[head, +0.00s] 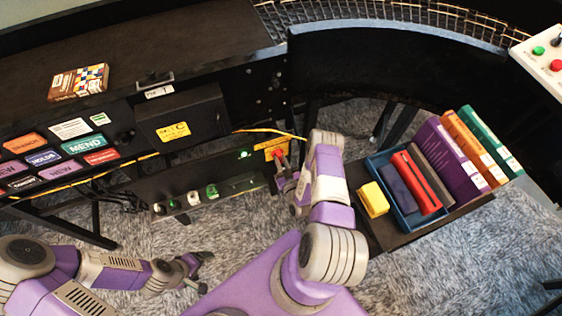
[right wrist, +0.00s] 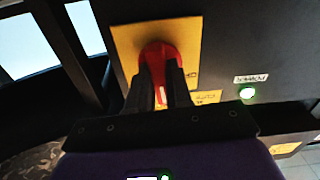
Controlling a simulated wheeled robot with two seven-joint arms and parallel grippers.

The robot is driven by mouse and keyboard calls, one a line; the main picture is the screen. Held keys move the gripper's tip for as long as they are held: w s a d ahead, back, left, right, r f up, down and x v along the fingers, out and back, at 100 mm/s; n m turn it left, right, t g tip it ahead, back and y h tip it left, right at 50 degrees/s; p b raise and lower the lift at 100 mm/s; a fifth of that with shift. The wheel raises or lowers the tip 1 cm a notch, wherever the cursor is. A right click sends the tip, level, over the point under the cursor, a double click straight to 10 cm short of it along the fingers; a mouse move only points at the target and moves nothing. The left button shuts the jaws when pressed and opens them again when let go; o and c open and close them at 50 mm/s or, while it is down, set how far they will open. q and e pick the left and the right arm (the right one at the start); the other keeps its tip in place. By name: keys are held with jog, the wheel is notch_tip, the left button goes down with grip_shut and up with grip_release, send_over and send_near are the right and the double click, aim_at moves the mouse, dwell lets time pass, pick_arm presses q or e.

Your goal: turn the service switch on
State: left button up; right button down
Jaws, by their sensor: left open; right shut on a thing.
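The service switch is a red rotary knob (right wrist: 163,52) on a yellow plate (right wrist: 122,50) in the right wrist view. In the head view the red knob (head: 277,153) shows small at the right end of the dark panel under the shelf. My right gripper (right wrist: 162,82) is shut on the knob, one dark finger on each side. A white mark shows on the knob between the fingers. A green light (right wrist: 247,93) beside the plate is lit; it also shows in the head view (head: 244,154). My left gripper (head: 201,268) is open and empty, low over the carpet.
A dark box with a yellow label (head: 173,131) and several coloured signs are on the shelf front at left. A yellow cable (head: 262,131) runs above the switch. A blue tray (head: 379,162) with books stands right of my right arm. Carpet lies open below.

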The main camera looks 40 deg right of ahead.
pick_arm(q)
jog(key=shift+f, duration=0.1)
pick_arm(e)
jog(key=shift+w+r+m, duration=0.1)
jog(key=shift+m, duration=0.5)
jog(key=c, duration=1)
grip_release()
jog(key=shift+c, duration=0.2)
